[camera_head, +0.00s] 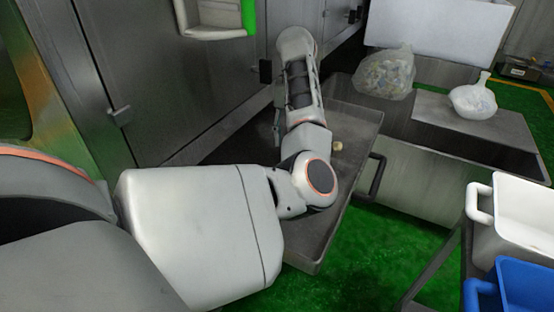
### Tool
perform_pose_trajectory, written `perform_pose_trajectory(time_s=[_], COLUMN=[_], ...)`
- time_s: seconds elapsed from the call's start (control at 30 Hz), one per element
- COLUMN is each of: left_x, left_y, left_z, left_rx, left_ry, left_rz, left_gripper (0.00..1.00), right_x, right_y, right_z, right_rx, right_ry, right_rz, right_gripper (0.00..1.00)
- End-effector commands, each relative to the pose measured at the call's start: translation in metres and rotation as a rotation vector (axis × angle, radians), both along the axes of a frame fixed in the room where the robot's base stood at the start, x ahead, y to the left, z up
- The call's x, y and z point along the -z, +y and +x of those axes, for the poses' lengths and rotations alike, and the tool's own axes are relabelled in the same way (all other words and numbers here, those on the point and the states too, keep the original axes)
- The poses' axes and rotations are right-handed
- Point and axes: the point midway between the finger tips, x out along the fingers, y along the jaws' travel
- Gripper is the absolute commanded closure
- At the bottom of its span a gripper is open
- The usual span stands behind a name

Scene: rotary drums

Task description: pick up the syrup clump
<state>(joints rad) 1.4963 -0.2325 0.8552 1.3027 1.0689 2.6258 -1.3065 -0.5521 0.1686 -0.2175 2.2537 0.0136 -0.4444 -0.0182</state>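A small pale yellow clump (336,146), which looks like the syrup clump, lies in a long grey metal tray (300,258) just right of my arm. My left arm (205,235) comes in from the left, bends over the tray and reaches away along it. A narrow dark shape (277,128) left of the forearm may be part of my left gripper; the rest is hidden behind the arm. Its fingers cannot be made out. My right gripper is not in view.
Grey machine panels (165,70) stand close on the left. Right of the tray are a metal bin (425,180), a clear bag (385,73) and a white bag (473,98). A white tub (520,205) and a blue tub (525,285) stand at the lower right. Green floor shows between.

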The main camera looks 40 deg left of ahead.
Motion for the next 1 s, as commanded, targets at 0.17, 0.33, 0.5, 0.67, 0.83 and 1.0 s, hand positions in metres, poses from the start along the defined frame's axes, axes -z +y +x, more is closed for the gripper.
perform_pose_trajectory(time_s=[0.17,0.33,0.5,0.67,0.83,1.0], left_x=[0.02,0.033,0.053,0.079,0.08,0.077], left_y=[-0.006,-0.005,-0.006,-0.006,-0.007,-0.007], left_z=[0.002,0.001,0.001,0.0,0.001,0.002], left_rx=[-0.014,-0.012,-0.013,-0.013,-0.012,-0.011], left_ry=[-0.003,-0.004,0.001,0.006,-0.006,-0.01], left_rz=[-0.023,-0.019,-0.018,-0.017,-0.018,-0.017], left_gripper=[0.56,0.56,0.56,0.56,0.56,0.63], right_x=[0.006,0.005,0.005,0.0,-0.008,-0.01], right_y=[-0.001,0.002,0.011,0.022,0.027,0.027], right_z=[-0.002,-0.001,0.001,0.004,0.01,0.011], right_rx=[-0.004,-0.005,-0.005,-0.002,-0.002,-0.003], right_ry=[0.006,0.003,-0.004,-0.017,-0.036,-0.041], right_rz=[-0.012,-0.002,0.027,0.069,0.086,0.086], right_gripper=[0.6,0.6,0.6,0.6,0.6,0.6])
